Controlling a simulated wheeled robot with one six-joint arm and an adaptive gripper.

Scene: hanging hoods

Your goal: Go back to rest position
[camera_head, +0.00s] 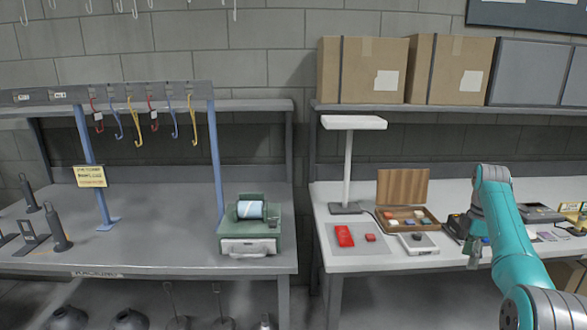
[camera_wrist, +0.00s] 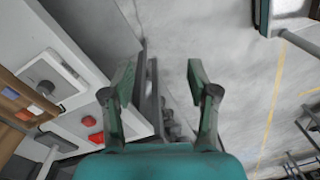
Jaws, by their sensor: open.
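My gripper (camera_wrist: 157,84) is open and empty in the wrist view, its two green fingers spread apart. Between and beyond the fingertips are the edge of the white table and the grey floor. In the head view my teal arm rises from the lower right and bends down over the right table. My gripper (camera_head: 474,255) is small there, hanging near the table's front edge, its fingers hard to make out.
The white table (camera_head: 370,262) holds a wooden box (camera_head: 403,184), a red block (camera_head: 344,236), a scale (camera_head: 418,243) and a lamp (camera_head: 348,160). The grey bench (camera_head: 165,255) at left holds a green machine (camera_head: 249,225), with coloured hooks (camera_head: 137,125) above. Grey floor (camera_wrist: 245,70) is open beside the table.

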